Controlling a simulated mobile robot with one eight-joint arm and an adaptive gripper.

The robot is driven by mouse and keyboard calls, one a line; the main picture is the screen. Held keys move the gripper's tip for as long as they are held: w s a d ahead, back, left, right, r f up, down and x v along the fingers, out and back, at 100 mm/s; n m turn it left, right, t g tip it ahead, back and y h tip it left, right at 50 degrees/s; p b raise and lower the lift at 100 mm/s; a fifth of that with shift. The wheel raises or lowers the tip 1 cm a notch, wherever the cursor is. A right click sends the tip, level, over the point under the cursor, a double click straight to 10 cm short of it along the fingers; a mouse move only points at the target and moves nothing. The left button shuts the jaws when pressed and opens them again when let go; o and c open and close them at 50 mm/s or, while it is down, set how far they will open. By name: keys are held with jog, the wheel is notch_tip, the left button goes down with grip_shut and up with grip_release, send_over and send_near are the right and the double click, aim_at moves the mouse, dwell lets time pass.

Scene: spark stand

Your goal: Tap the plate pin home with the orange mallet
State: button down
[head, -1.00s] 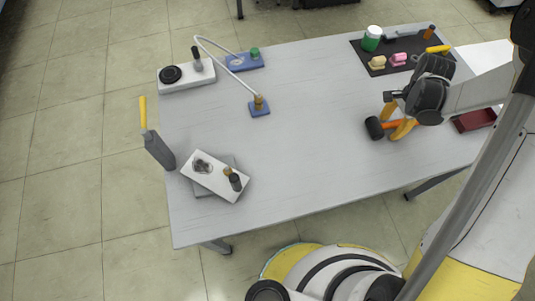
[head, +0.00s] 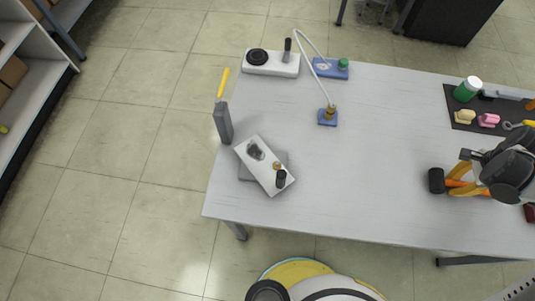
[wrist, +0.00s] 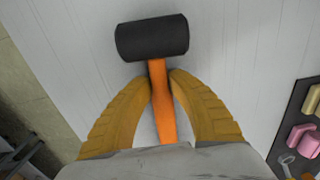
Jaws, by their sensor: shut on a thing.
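My gripper (head: 468,182) is shut on the orange handle of the mallet (head: 437,180) over the right part of the table. In the wrist view the yellow fingers (wrist: 160,82) close on the handle just below the black mallet head (wrist: 152,38). I cannot tell whether the mallet is clear of the tabletop. A white plate (head: 248,148) lies on a grey block at the table's left, far from my gripper. A small brass pin (head: 277,166) stands on the plate beside a black cylinder (head: 281,180). How deep the pin sits is too small to tell.
A grey holder with a yellow handle (head: 223,122) stands at the table's left edge. A white base with black parts (head: 270,64) and blue blocks joined by a white cable (head: 318,68) are at the back. A black mat (head: 455,98) holds small items. The table's middle is clear.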

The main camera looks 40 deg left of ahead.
aim_at(458, 183)
jog(key=shift+r+p, duration=1.5)
jog(key=shift+r, duration=1.45)
